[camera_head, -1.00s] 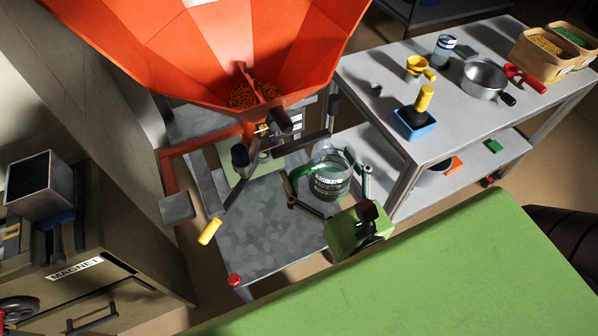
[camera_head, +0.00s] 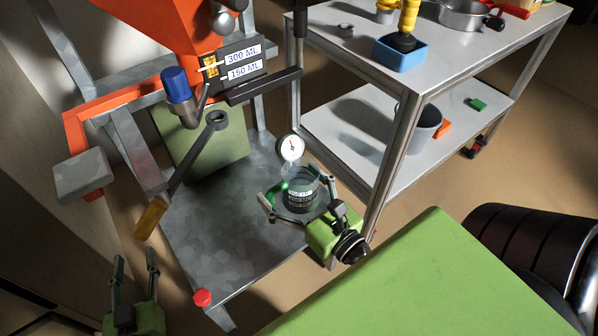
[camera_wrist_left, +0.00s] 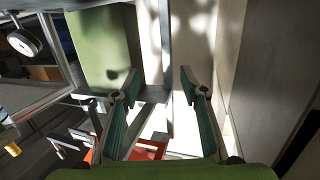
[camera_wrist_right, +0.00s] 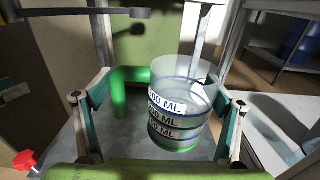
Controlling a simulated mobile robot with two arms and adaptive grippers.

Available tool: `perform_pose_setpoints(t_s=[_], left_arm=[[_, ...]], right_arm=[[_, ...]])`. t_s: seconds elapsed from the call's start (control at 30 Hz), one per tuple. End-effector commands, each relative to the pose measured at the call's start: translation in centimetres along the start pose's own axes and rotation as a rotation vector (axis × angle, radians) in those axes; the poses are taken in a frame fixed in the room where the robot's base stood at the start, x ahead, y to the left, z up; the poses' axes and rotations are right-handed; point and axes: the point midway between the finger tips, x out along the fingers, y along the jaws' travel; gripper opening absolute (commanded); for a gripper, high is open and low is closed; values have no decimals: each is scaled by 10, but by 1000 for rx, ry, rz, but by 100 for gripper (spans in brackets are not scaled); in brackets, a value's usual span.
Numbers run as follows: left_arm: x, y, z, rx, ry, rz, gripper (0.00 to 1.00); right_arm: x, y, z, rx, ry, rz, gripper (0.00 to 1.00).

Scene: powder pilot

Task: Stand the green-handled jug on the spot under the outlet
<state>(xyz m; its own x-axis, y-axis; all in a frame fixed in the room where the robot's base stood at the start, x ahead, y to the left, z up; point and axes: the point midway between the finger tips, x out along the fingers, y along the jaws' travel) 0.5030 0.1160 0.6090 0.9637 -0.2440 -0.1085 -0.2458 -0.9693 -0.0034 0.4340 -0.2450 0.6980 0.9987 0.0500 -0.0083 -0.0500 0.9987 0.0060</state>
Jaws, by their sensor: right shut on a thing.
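The clear jug (camera_head: 302,194) with a green handle and measure bands is at the right of the metal shelf under the orange hopper (camera_head: 150,25). My right gripper (camera_head: 290,200) is shut on it. In the right wrist view the jug (camera_wrist_right: 178,115) is upright between the fingers, with its green handle (camera_wrist_right: 118,95) by the left finger. I cannot tell whether its base touches the shelf (camera_head: 215,245). A blue-capped cylinder (camera_head: 177,86) hangs below the hopper; I cannot make out the outlet itself. My left gripper (camera_head: 135,268) is open and empty at lower left.
A lever with a yellow handle (camera_head: 151,217) and a ring end sticks out over the shelf. A dial gauge (camera_head: 291,148) is just behind the jug. A red knob (camera_head: 202,298) sits at the shelf's front corner. A two-level steel table (camera_head: 345,125) stands to the right.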

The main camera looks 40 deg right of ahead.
Motion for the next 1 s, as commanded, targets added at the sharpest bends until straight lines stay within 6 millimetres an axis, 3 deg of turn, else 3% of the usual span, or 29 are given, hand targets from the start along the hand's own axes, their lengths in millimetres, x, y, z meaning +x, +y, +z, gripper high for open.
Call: perform_pose_setpoints(t_s=[0.03, 0.1, 0.4, 0.63, 1.0], left_arm=[[2, 1, -5, 0, 65, 2, 40], [-2, 2, -32, -2, 155, 4, 40], [-46, 6, -130, -8, 487, 11, 40], [-73, 7, -165, -10, 600, 13, 40], [-76, 7, -171, -10, 611, 13, 40]], right_arm=[[4, -5, -30, -3, -2, -1, 64], [8, -11, -51, -5, -3, -2, 64], [25, -37, -122, -5, -7, -11, 64], [30, -46, -139, -5, -9, -15, 64], [31, -47, -138, -5, -9, -16, 64]])
